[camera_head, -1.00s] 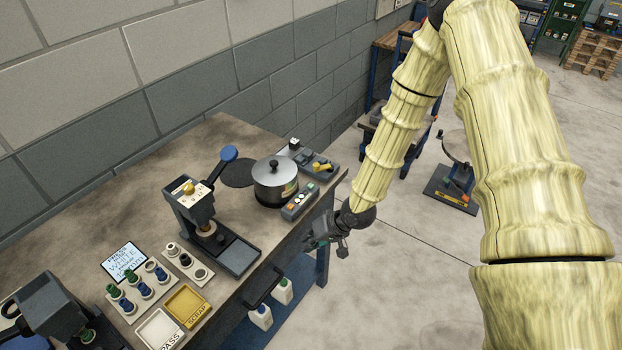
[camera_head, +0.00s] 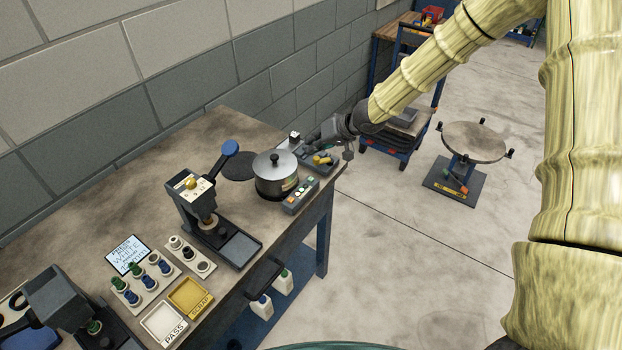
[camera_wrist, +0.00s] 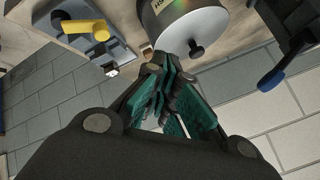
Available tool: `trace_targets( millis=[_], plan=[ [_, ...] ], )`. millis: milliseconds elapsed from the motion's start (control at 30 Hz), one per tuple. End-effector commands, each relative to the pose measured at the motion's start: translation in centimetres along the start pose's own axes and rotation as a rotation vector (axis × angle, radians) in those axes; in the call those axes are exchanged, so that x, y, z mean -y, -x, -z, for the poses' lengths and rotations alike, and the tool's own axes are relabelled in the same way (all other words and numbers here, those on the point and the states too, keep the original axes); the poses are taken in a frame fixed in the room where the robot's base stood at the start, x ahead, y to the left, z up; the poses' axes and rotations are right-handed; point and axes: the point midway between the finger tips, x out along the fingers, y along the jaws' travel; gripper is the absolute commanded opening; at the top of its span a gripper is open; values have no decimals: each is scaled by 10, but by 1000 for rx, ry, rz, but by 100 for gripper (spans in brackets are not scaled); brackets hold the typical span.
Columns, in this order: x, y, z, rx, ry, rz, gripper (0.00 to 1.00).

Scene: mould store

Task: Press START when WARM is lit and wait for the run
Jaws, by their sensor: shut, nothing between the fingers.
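The small grey button box (camera_head: 300,196) stands at the bench's front edge, right of the pot, with several coloured buttons on top. Its lettering is too small to read, so I cannot tell which button is START or whether WARM is lit. The silver pot (camera_head: 275,180) has a black-knobbed lid; it also shows in the wrist view (camera_wrist: 196,28) with part of a label. My gripper (camera_head: 309,143) is shut and empty, above the bench's far right end behind the button box. The button box does not show clearly in the wrist view.
A grey box with a yellow lever (camera_head: 325,159) lies close to my gripper. A lever press (camera_head: 205,215) with a blue-knobbed handle stands left of the pot. A PASS tray (camera_head: 163,322) and SCRAP tray (camera_head: 190,296) are at the front. A wall runs behind.

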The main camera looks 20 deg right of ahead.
Motion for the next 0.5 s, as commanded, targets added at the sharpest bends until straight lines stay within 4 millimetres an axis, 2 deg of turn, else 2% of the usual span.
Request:
trace_targets(
  millis=[500],
  plan=[
    [-8, -11, -8, 0, -1, 1, 0]
  ],
)
